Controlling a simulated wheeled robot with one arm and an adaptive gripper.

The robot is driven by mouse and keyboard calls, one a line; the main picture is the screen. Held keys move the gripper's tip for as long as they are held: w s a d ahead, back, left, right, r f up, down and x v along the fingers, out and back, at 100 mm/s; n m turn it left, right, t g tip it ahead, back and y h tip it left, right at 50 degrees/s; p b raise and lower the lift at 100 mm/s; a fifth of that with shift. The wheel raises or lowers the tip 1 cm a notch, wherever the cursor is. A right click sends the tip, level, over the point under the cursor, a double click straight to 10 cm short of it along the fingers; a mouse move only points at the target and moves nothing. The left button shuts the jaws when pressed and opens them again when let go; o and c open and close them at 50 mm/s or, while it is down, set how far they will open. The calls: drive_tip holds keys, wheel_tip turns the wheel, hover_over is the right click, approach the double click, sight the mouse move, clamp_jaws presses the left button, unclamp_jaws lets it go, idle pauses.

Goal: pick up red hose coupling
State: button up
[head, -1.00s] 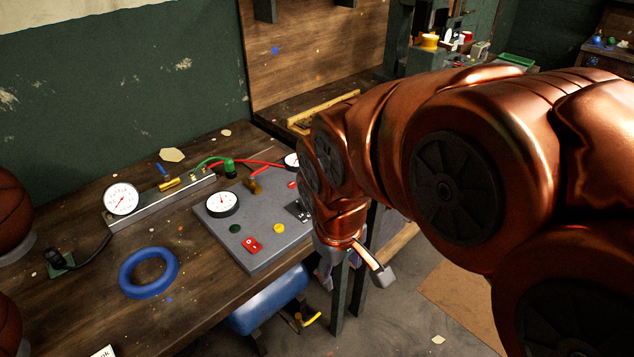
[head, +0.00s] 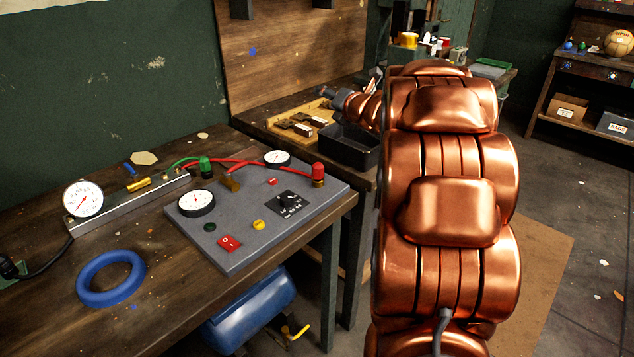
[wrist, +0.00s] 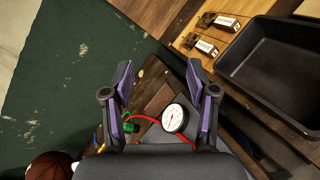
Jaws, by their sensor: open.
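The red hose coupling (head: 318,172) stands upright at the back right corner of the grey panel (head: 225,245), at the end of a red hose (head: 235,161). In the wrist view the red hose (wrist: 147,118) and a white gauge (wrist: 174,118) show between and below the fingers, but I cannot make out the coupling there. My gripper (wrist: 160,72) is open with nothing between its fingers. In the head view the end of my arm is beyond the panel, above the rear bench, apart from the coupling.
A green coupling (head: 205,166) and a second gauge (head: 196,203) are near the hose. A black bin (head: 350,148) and a wooden tray (head: 283,132) with small blocks are on the rear bench. A blue ring (head: 111,279) lies on the front table.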

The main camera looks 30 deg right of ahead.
wheel_tip(320, 180, down, 4)
drive_tip(key=n+y+b, duration=0.2)
drive_tip(key=n+y, duration=0.2)
drive_tip(key=n, duration=0.2)
drive_tip(key=n+g+y+b, duration=0.2)
drive_tip(key=n+y+b, duration=0.1)
drive_tip(key=n+y, duration=0.8)
approach(318, 163)
drive_tip(key=shift+w+a+r+n+h, duration=0.15)
drive_tip(key=shift+w+a+n+h, duration=0.35)
drive_tip(key=shift+w+a+n, duration=0.3)
drive_tip(key=shift+s+a+g, duration=0.1)
drive_tip(key=shift+a+g, duration=0.1)
drive_tip(key=shift+g, duration=0.1)
drive_tip(key=shift+x, duration=1.1)
drive_tip(key=shift+p+x, duration=0.6)
drive_tip(key=shift+x, duration=2.1)
drive_tip(key=shift+d, duration=0.1)
clamp_jaws()
